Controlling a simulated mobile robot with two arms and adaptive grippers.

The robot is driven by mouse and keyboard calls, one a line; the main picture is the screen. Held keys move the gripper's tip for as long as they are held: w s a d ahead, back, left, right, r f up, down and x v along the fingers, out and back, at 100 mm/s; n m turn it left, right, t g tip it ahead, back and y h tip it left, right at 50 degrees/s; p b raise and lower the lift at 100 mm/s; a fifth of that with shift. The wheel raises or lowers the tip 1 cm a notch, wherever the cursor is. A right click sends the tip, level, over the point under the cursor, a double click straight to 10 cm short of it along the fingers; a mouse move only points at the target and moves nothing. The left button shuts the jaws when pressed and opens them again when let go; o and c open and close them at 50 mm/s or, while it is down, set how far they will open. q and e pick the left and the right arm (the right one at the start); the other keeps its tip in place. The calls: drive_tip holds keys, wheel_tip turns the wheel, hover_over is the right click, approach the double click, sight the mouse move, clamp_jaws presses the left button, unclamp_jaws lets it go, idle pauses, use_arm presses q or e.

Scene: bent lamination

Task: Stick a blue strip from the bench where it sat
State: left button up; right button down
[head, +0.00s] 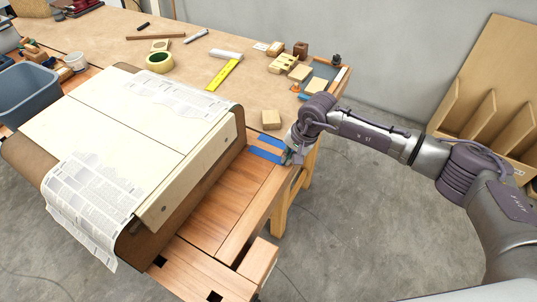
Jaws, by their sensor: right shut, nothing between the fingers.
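Blue strips (264,155) lie flat on the wooden bench (218,196), just right of the large cream-and-brown form (118,150). My right gripper (287,158) is at the right end of the blue strips, low over the bench edge. Its fingers are small and partly hidden by the wrist; it is shut with nothing visible in it. I cannot tell whether it touches a strip. My left gripper is not in the view. Newspaper sheets (85,205) lie over the near left and far right corners of the form.
A small wood block (271,119) sits close behind the strips. A blue-grey bin (27,95) stands at left.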

drive_tip(key=shift+r, duration=0.3)
drive_tip(key=shift+r+p, duration=0.9)
drive_tip(key=shift+r, duration=2.05)
